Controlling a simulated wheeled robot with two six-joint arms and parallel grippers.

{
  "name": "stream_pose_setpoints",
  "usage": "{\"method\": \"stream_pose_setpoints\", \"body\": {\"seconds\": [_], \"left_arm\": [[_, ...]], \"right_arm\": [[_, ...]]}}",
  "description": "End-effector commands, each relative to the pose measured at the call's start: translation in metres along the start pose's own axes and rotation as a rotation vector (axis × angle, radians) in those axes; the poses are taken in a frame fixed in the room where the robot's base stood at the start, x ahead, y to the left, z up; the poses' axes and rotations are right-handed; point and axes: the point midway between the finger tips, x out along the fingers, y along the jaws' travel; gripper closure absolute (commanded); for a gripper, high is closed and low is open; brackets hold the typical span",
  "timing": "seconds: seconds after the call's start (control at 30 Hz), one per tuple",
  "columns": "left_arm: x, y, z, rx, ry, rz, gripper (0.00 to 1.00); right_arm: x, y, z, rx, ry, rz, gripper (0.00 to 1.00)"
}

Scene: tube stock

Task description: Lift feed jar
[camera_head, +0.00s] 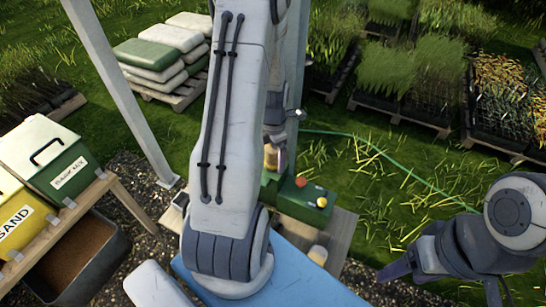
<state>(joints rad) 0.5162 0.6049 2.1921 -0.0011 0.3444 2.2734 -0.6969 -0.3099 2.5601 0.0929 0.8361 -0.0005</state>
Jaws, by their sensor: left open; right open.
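A small amber-brown jar-like thing (276,157), likely the feed jar, shows just right of my large arm link, by the green box (296,201). Its left side is hidden by the link. My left gripper (275,134) is mostly hidden behind that same link. Its visible grey part is just above the jar, and I cannot tell whether it touches it. My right gripper (440,281) is at the lower right, open and empty, well apart from the jar.
The green box has red and yellow buttons and stands on a pale bench (343,240). A green bin (58,165) and a yellow sand bin (22,220) are at left. A post (125,92) stands nearby.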

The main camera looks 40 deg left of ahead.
Motion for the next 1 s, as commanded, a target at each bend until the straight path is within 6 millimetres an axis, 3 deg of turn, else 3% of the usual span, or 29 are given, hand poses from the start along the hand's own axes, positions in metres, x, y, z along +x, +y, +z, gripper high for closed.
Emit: {"method": "stream_pose_setpoints", "body": {"seconds": [0.07, 0.17, 0.3, 0.33, 0.73, 1.0], "left_arm": [[-0.001, 0.0, 0.0, 0.0, 0.0, 0.0, 0.0], [-0.001, 0.0, 0.0, 0.0, 0.0, 0.0, 0.34], [-0.001, 0.0, 0.0, 0.0, 0.0, 0.0, 0.88], [-0.001, 0.0, 0.0, 0.0, 0.0, 0.0, 0.96], [-0.008, 0.001, 0.001, 0.0, -0.002, 0.002, 0.96], [-0.04, 0.002, 0.001, 0.0, -0.005, 0.006, 0.96]], "right_arm": [[-0.001, 0.0, 0.0, 0.0, 0.0, 0.0, 0.36], [-0.001, 0.0, 0.0, 0.0, 0.0, 0.0, 0.36], [-0.001, 0.0, 0.0, 0.0, 0.0, 0.0, 0.36], [-0.001, 0.0, 0.0, 0.0, 0.0, 0.0, 0.36], [0.002, 0.0, 0.0, 0.0, 0.0, 0.0, 0.36], [0.015, 0.001, 0.001, 0.002, 0.0, 0.0, 0.36]]}}
